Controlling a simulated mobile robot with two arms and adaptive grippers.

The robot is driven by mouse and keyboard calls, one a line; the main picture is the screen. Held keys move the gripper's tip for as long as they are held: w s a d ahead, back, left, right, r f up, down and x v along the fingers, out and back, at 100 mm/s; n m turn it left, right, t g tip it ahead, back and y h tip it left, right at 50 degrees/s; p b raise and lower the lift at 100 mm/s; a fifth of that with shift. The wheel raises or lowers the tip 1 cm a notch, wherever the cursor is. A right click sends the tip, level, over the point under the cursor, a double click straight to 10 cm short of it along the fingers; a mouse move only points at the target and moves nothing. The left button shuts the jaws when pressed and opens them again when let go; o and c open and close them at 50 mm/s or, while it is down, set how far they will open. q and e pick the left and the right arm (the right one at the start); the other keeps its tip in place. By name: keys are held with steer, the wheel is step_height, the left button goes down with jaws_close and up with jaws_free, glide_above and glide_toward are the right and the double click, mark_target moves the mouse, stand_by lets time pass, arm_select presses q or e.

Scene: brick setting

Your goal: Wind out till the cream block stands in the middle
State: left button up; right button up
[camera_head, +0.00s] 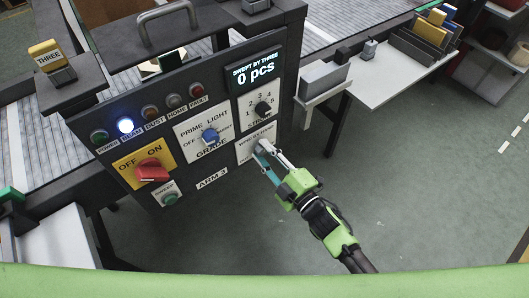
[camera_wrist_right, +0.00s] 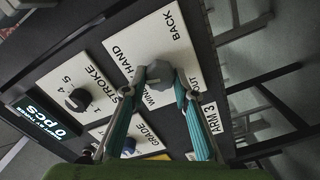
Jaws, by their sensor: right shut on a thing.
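My right gripper (camera_head: 262,148) is shut on the grey knob (camera_wrist_right: 160,74) of the wind-by-hand plate (camera_wrist_right: 134,42), on the lower right of the dark control panel (camera_head: 222,182). In the right wrist view the fingertips sit on either side of this knob, and BACK and OUT are printed beside it. A pale cream block-like piece (camera_head: 150,70) shows behind the panel's top edge, mostly hidden; I cannot tell its exact place on the belt. My left gripper is not in view.
The panel has a red off/on switch (camera_head: 152,170), a blue grade knob (camera_head: 210,137), a black stroke knob (camera_head: 263,108) and a display (camera_head: 255,72) reading 0 pcs. The BEAM lamp (camera_head: 125,125) is lit.

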steer(key=o, duration=1.1)
steer(key=v, duration=1.2)
